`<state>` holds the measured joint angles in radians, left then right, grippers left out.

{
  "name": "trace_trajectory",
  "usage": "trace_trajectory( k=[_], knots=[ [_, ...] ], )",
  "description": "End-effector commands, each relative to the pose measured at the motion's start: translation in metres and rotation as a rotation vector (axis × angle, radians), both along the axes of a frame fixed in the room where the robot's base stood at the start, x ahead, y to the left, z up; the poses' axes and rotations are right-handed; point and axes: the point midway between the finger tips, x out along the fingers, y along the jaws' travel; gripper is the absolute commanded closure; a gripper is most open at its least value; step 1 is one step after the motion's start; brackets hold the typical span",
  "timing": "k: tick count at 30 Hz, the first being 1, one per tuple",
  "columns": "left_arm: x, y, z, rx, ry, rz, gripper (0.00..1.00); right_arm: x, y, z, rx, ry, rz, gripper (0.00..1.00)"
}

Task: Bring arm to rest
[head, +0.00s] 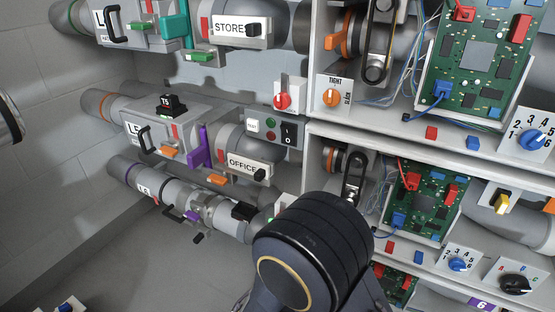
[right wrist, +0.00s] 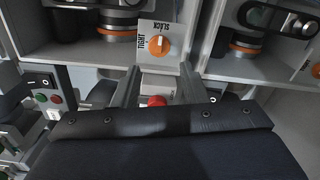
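My right arm (head: 315,255) rises from the bottom of the head view as a dark, rounded link with a gold ring; its gripper is hidden there. In the right wrist view my right gripper (right wrist: 160,92) shows two grey fingers standing apart. A red knob (right wrist: 157,101) shows in the gap between them; I cannot tell whether it lies between the fingers or beyond them. Neither finger visibly touches it. An orange knob (right wrist: 158,46) on a TIGHT/SLACK plate sits just past the fingertips. My left gripper is not in view.
Grey shelves (head: 430,135) with circuit boards (head: 480,60), dials and wires fill the right side. Pipes with STORE (head: 230,27) and OFFICE (head: 243,163) labels run along the left. Open floor (head: 130,255) lies at lower left, beside a grey wall (head: 60,60).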

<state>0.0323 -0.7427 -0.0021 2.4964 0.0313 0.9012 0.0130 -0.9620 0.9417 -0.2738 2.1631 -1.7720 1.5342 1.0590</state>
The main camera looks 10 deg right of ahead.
Motion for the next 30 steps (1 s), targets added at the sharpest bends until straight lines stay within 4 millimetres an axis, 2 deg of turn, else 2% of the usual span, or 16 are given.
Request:
trace_trajectory(
  k=[2,4,7,9,12,15,18,21,25,30],
  knots=[
    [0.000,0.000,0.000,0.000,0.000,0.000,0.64,-0.001,-0.008,0.002,0.015,0.011,-0.028,0.61],
    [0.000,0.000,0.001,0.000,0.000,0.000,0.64,-0.005,-0.027,0.004,0.050,0.044,-0.100,0.61],
    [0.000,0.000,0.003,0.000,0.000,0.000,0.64,-0.023,-0.073,0.006,0.154,0.142,-0.276,0.61],
    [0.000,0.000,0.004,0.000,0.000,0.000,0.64,-0.046,-0.109,0.003,0.268,0.237,-0.424,0.61],
    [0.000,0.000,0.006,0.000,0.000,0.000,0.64,-0.087,-0.147,-0.004,0.471,0.380,-0.613,0.61],
    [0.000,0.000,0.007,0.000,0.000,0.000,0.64,-0.129,-0.164,-0.010,0.707,0.500,-0.747,0.61],
    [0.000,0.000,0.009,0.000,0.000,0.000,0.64,-0.165,-0.164,-0.012,0.967,0.582,-0.826,0.61],
    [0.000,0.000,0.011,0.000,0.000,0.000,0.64,-0.192,-0.154,-0.008,1.238,0.621,-0.846,0.61],
    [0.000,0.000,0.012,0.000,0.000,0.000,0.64,-0.209,-0.135,0.006,1.537,0.603,-0.806,0.61],
    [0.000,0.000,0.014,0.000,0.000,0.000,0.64,-0.214,-0.118,0.027,1.797,0.519,-0.709,0.61]
  ],
)
